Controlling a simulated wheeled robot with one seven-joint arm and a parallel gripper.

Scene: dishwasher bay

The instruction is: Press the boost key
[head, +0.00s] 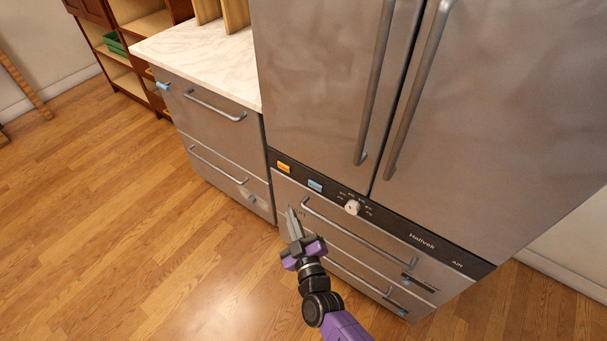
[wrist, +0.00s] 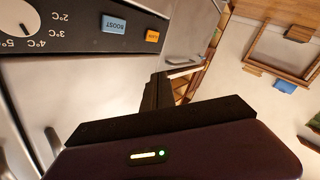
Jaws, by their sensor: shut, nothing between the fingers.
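The boost key is the blue key (wrist: 114,24) labelled BOOST in the wrist view, where its text appears upside down. In the head view the same blue key (head: 315,186) sits on the black control strip between an orange key (head: 284,167) and a white dial (head: 352,207). My gripper (head: 292,212) is shut and empty. In the head view its tips appear below and left of the blue key, in front of the drawer under the strip. In the wrist view my gripper (wrist: 156,85) shows dark fingers below the strip, apart from the blue key.
The black control strip (head: 450,254) runs below the tall steel doors (head: 325,70). A long drawer handle (head: 360,236) lies right of my gripper. Steel drawers (head: 205,108) under a marble counter (head: 190,50) stand left. Wooden floor (head: 150,240) is clear at the left.

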